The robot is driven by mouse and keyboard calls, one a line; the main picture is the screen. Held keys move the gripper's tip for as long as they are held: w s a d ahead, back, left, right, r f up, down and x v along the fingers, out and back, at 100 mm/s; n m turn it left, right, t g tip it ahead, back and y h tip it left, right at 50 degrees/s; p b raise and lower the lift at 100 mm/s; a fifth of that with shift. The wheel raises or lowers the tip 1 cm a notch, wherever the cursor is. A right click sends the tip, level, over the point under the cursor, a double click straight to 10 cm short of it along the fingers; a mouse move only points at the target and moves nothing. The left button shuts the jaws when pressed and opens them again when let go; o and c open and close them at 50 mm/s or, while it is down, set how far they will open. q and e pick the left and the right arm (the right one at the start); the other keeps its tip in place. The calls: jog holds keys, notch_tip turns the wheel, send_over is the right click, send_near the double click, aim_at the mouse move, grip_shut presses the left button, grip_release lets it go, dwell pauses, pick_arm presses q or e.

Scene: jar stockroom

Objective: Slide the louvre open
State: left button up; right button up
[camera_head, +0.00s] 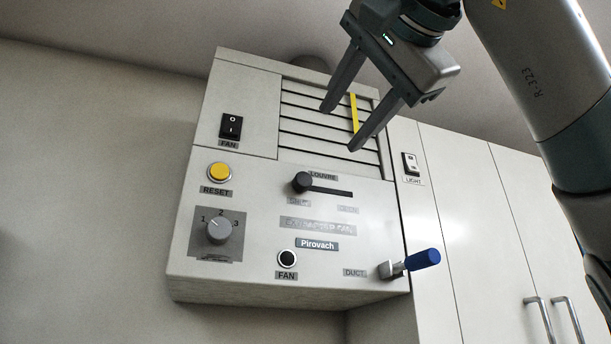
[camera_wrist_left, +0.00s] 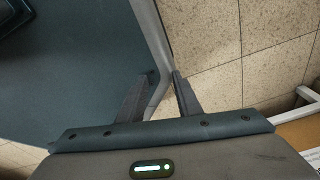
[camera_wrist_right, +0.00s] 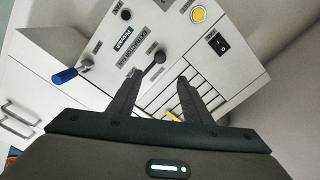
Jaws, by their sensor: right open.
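The louvre slider's black knob (camera_head: 302,182) sits at the left end of its dark horizontal slot (camera_head: 332,191), under the LOUVRE label, on the pale extractor panel (camera_head: 240,286). The small labels below the slot are too faint to read surely. The knob also shows in the right wrist view (camera_wrist_right: 159,57), beyond the fingertips. The slatted louvre (camera_head: 305,128) is above, with a yellow strip (camera_head: 353,105). My right gripper (camera_head: 338,127) is open and empty in front of the slats, above the knob. My left gripper (camera_wrist_left: 163,75) is open and empty, away from the panel.
The panel also carries a FAN rocker switch (camera_head: 231,126), yellow RESET button (camera_head: 219,172), grey dial (camera_head: 219,230), black FAN button (camera_head: 287,258) and blue-handled DUCT lever (camera_head: 422,260). A LIGHT switch (camera_head: 411,164) and cabinet doors (camera_head: 475,220) stand to the right. Bare wall lies left.

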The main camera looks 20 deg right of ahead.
jog(key=p, duration=0.2)
send_near(303, 179)
jog(key=w+p, duration=0.3)
jog(key=w, duration=0.4)
jog(key=shift+w, duration=0.25)
pick_arm(q)
jog(key=shift+g, duration=0.4)
jog(key=shift+s+a+r+p, duration=0.15)
jog(key=shift+s+r, duration=0.25)
jog(key=shift+r, duration=0.45)
jog(key=shift+s+a+r+p, duration=0.15)
jog(key=shift+s+r, duration=0.3)
jog(key=shift+r, duration=0.45)
jog(key=shift+s+a+r+p, duration=0.15)
jog(key=shift+s+r, duration=0.25)
jog(key=shift+r, duration=0.45)
pick_arm(e)
jog(key=shift+w+a, duration=0.1)
jog(key=shift+w, duration=0.55)
grip_shut()
jog(key=d+p, duration=0.1)
jog(key=d, duration=0.9)
jog(key=shift+w+d, duration=0.2)
jog(key=shift+d, duration=0.05)
pick_arm(q)
jog(key=shift+s+a+r, duration=0.1)
jog(key=shift+r, duration=0.5)
pick_arm(e)
jog(key=shift+a, duration=0.1)
